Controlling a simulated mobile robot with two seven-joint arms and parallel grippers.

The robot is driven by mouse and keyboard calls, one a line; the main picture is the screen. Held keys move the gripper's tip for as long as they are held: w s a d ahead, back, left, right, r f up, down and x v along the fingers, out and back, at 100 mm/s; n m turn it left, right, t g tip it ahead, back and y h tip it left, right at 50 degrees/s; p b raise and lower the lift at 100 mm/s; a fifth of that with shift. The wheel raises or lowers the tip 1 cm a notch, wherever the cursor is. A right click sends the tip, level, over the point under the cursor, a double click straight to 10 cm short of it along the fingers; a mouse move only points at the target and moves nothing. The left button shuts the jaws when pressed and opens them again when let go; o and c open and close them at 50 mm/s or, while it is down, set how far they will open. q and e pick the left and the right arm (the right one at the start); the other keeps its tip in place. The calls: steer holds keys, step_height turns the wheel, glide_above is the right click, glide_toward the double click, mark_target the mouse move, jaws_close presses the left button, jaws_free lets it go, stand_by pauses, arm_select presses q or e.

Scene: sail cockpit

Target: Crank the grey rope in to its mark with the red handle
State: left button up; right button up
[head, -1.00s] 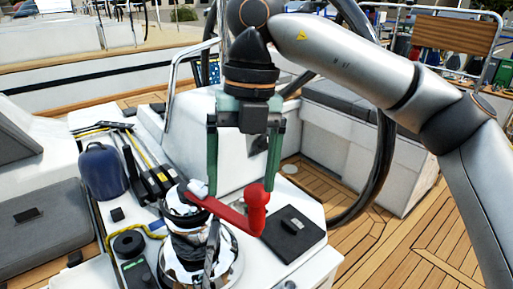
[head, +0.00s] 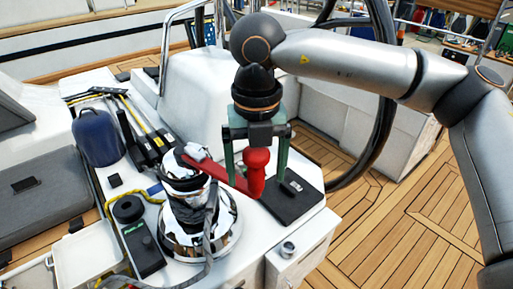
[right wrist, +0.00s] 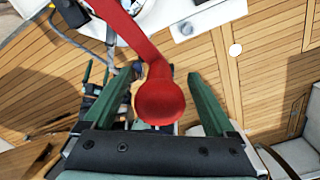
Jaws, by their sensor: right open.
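The red handle (head: 225,176) sits on top of the chrome winch (head: 186,215), its arm reaching right to an upright red knob (head: 257,170). The grey rope (head: 209,222) wraps the winch drum and its tail hangs down the front; I cannot make out a mark on it. My right gripper (head: 256,184) points down with its green fingers spread on either side of the knob. In the right wrist view the red knob (right wrist: 160,100) stands between the open fingers, with gaps on both sides. My left gripper is not in view.
A blue bag (head: 97,139), yellow-and-black tools (head: 148,130) and a black control box (head: 143,248) lie left of the winch. A black flat case (head: 291,200) lies right of it. The steering wheel (head: 374,140) stands behind; wooden deck is clear at right.

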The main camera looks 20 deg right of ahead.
steer(key=shift+f, duration=0.5)
jaws_close()
stand_by(0.5)
